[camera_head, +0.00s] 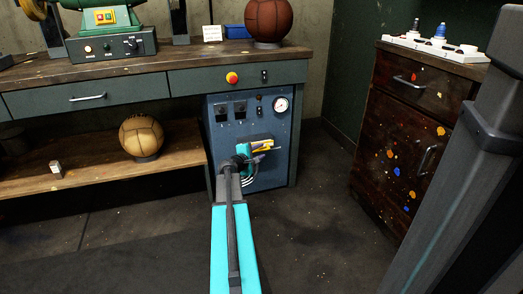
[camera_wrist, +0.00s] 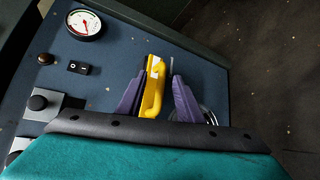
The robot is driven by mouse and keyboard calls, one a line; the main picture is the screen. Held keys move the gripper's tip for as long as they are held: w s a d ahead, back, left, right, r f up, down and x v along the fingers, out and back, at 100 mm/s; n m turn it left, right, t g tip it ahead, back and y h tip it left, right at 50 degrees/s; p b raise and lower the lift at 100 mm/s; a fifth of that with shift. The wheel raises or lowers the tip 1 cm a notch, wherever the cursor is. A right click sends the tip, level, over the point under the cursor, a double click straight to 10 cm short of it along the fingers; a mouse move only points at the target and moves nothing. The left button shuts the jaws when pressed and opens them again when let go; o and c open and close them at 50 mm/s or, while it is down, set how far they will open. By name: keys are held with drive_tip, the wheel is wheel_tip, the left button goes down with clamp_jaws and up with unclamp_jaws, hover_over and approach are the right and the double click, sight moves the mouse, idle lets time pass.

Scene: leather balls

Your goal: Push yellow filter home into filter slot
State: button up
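The yellow filter (camera_wrist: 154,88) stands out from the blue panel (camera_wrist: 112,60), with pale marks and a rounded near end. In the head view the filter (camera_head: 262,146) is a small yellow strip partly hidden by my gripper (camera_head: 250,153). In the wrist view, my gripper (camera_wrist: 158,92) has its two purple fingers apart on either side of the filter. The left finger is close against or touching it; a gap shows to the right finger. The filter slot is hidden behind the filter and fingers, so its depth in the slot cannot be told.
The panel carries a gauge (camera_head: 281,104) and switches above the filter. A workbench (camera_head: 130,70) with a lower shelf holding a tan ball (camera_head: 141,136) is to the left. A dark cabinet (camera_head: 400,135) stands right. The floor (camera_head: 310,220) between is clear.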

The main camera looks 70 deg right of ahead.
drive_tip(key=p+v, duration=0.3)
drive_tip(key=v, duration=0.8)
drive_tip(key=shift+p, duration=0.3)
idle(0.3)
